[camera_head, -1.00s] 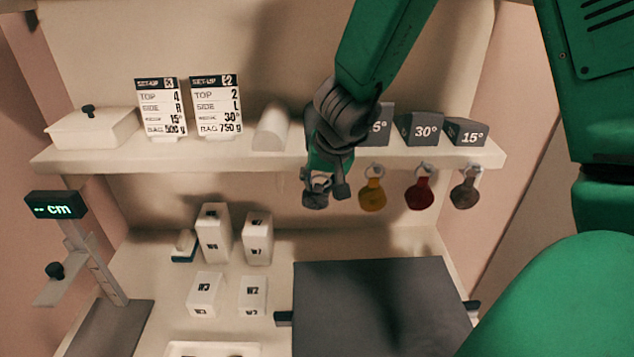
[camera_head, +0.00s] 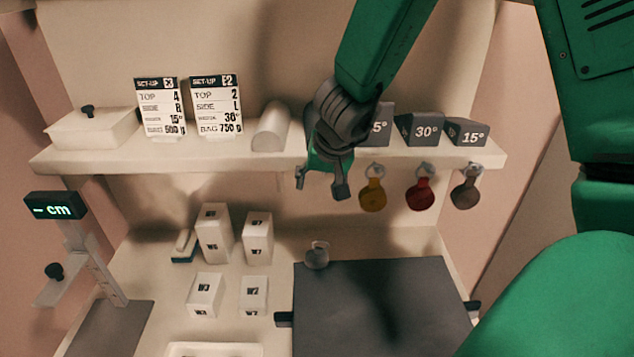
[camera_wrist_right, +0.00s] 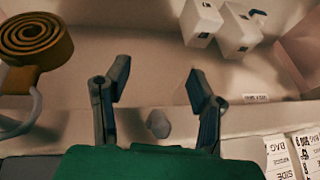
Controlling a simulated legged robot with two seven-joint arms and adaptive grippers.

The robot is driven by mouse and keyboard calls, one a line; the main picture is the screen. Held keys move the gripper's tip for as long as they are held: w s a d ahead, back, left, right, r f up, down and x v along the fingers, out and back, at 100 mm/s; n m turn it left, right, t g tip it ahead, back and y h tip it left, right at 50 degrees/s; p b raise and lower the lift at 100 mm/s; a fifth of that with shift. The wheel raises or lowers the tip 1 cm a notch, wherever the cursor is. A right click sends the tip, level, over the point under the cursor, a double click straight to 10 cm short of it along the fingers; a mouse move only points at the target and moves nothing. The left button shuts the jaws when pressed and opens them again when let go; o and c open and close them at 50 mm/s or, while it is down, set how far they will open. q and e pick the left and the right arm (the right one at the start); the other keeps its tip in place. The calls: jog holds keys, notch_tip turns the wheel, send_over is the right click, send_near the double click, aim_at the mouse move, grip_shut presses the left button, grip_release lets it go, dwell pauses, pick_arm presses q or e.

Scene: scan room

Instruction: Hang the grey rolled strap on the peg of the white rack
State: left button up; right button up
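The grey rolled strap (camera_head: 317,257) is below my right gripper, apart from it, by the back edge of the dark pad. I cannot tell whether it rests there or is in the air. My right gripper (camera_head: 322,188) is open and empty at the front edge of the white rack (camera_head: 240,160). In the right wrist view the fingers (camera_wrist_right: 158,92) are spread, with a small grey lump (camera_wrist_right: 158,124) beyond them; I cannot tell whether it is the strap. The free peg is not clear to see behind the gripper. My left gripper is out of view.
Yellow (camera_head: 372,193), red (camera_head: 420,193) and brown-grey (camera_head: 465,192) straps hang to the right. Angled blocks (camera_head: 425,128) and cards (camera_head: 215,108) stand on the rack. White blocks (camera_head: 213,232) and the dark pad (camera_head: 380,300) are below.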

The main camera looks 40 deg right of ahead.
jog(key=v, duration=1.2)
jog(key=shift+d+f, duration=0.1)
